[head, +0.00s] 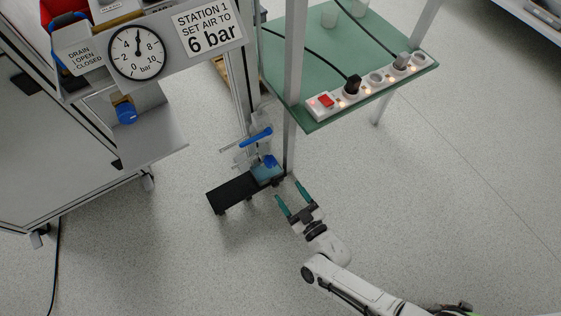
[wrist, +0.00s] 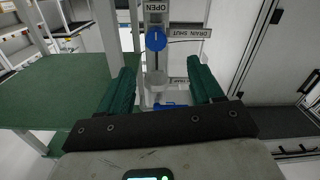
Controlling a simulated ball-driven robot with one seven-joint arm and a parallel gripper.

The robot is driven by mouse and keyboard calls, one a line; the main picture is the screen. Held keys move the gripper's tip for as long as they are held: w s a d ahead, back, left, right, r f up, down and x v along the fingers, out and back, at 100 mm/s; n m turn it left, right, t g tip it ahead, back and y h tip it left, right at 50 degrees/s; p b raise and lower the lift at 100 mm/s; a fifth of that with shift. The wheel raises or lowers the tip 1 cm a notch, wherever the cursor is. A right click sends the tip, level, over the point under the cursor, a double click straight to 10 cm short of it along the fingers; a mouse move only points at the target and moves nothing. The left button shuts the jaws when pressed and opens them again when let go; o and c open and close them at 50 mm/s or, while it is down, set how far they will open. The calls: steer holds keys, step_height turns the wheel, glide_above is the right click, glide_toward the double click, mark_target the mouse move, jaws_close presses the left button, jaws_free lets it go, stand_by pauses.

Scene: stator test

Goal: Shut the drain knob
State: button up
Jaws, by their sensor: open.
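In the wrist view a round blue knob (wrist: 156,39) sits on a post. An OPEN label (wrist: 157,7) is above it and a DRAIN SHUT label (wrist: 190,31) to its right. A pale line on the knob looks upright, toward OPEN. My gripper (wrist: 161,70) has its green fingers apart and empty; the knob shows beyond them, apart from them. In the head view my gripper (head: 288,189) is below and right of blue parts (head: 269,161) by the post; I cannot tell which is the knob.
A blue handle (head: 255,137) is on the post. A dark stand (head: 232,193) is at its foot. A green table (head: 290,85) with a power strip (head: 370,86) is up and right. Another blue knob (head: 126,113) is below the gauge (head: 137,53). The floor on the right is clear.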

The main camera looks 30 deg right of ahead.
mark_target(272, 165)
steer(key=w+b, duration=0.2)
steer(key=w, duration=0.3)
steer(key=w+b, duration=0.2)
steer(key=w, duration=0.3)
steer(key=shift+d+f, duration=0.15)
steer(key=shift+d, duration=0.05)
steer(key=shift+w, duration=0.45)
steer(key=c, duration=1.1)
steer(key=shift+o, duration=0.2)
